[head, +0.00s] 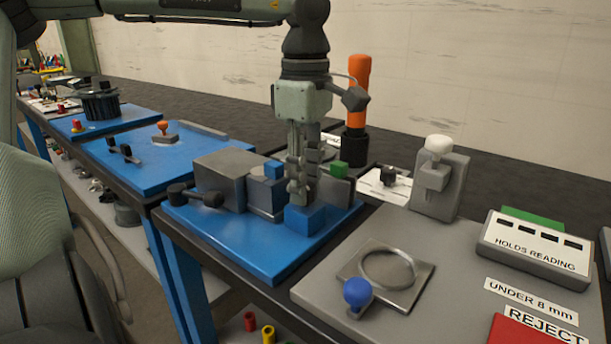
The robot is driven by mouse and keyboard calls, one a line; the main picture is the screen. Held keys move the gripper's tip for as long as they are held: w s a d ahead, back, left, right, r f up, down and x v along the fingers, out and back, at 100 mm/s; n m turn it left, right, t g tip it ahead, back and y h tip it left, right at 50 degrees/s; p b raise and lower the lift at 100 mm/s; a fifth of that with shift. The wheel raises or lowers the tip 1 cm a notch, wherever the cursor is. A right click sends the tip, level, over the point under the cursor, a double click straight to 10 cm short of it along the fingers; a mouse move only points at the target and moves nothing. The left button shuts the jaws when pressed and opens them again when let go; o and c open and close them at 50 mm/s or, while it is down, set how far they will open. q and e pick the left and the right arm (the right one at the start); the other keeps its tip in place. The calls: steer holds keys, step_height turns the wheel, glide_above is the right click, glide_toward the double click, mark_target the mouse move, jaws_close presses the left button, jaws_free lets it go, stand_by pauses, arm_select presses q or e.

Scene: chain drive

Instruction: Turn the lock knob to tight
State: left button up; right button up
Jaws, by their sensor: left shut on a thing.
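My left gripper (297,196) comes down from above onto the blue fixture plate (262,268). Its fingers point straight down and are shut, with the tips just above or at the blue block (305,220) near the plate's front right. What they hold is small and hidden between them; from its place I take it to be the lock knob. I cannot read any tight mark or see how far the knob is turned. My right gripper is not in view.
Beside the fingers stand a grey box (219,176), a black handle (196,196) and a green block (339,169). An orange-topped post (358,92) rises behind.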

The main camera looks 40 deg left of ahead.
arm_select(q)
steer(key=m, duration=0.3)
steer(key=shift+m, duration=0.4)
steer(key=m, duration=0.2)
steer(key=shift+m+p, duration=0.35)
steer(key=shift+m, duration=2.25)
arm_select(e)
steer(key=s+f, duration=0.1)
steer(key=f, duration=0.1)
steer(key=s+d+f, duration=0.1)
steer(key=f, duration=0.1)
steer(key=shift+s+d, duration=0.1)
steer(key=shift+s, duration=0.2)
arm_select(q)
steer(key=shift+m, duration=0.3)
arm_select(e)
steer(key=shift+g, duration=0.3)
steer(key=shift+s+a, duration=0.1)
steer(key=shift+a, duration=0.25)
